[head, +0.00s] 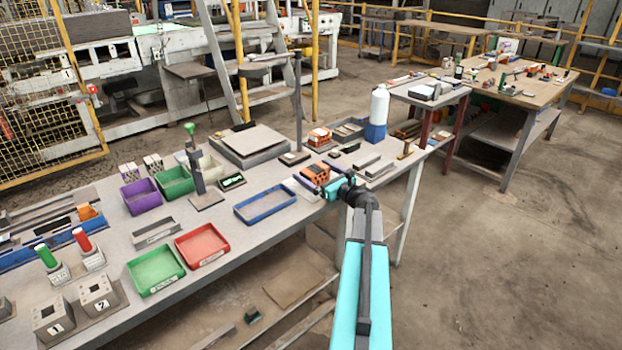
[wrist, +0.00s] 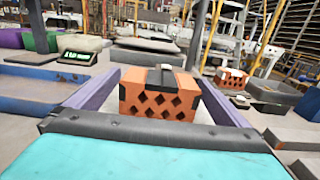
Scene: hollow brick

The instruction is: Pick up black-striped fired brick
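An orange fired brick with diamond-shaped holes, black corners and a black band in the middle (wrist: 150,103) sits straight ahead in the wrist view. It also shows on the workbench in the head view (head: 315,173). My gripper (head: 322,178) is at this brick, low over the bench's right part. Its two fingers are wide apart, one on each side of the brick in the wrist view (wrist: 159,78). I cannot tell whether either finger touches it. The brick's lower edge and underside are hidden.
Another orange brick (head: 320,136) with a white patch stands behind, also in the wrist view (wrist: 232,77). A blue tray (head: 265,205) lies to the left, with a small black display (head: 231,181) beyond. Grey bars (head: 367,160) lie to the right. A white bottle (head: 379,104) stands behind.

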